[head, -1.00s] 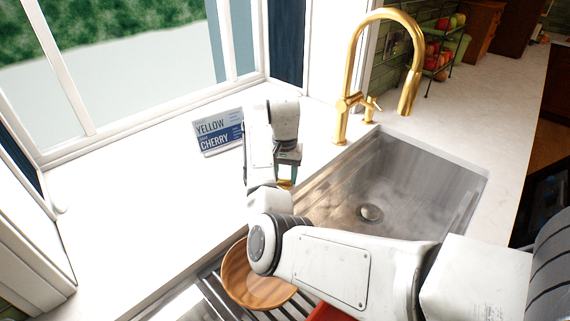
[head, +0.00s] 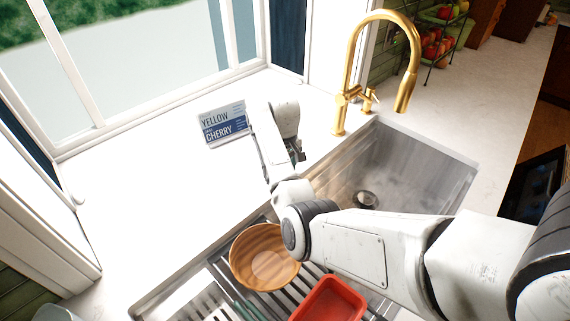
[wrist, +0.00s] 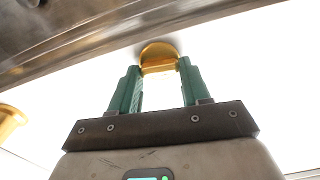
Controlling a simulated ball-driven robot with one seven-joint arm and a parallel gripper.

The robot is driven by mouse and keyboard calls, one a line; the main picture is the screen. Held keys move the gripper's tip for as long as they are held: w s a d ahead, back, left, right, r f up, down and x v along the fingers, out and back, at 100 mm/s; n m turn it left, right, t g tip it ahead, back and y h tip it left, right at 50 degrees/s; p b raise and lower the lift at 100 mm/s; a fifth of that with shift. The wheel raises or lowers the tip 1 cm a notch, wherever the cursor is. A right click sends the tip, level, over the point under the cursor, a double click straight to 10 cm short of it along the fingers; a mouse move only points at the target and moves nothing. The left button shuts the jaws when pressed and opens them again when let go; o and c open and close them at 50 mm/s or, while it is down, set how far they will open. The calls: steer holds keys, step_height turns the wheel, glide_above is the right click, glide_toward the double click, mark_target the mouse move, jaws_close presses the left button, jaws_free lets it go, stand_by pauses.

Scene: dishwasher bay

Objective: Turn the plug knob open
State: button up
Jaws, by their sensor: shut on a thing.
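The gold plug knob (wrist: 158,52) sits on the white counter beside the sink, seen in the wrist view. The green fingers of my gripper (wrist: 160,72) are shut on it, one on each side. In the head view my gripper (head: 297,155) is at the sink's back left edge, largely behind my arm, and the knob is hidden there. The sink drain (head: 365,200) shows as a dark round opening in the steel basin.
A gold faucet (head: 341,118) stands behind the sink (head: 415,165). A wooden bowl (head: 264,265) and a red container (head: 328,302) are on the rack in front.

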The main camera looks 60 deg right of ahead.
steer(key=shift+w+n, duration=0.1)
steer(key=shift+n, duration=0.5)
steer(key=o, duration=1.1)
steer(key=shift+c, duration=0.2)
step_height(320, 180, up, 11)
steer(key=shift+f, duration=0.1)
stand_by(0.3)
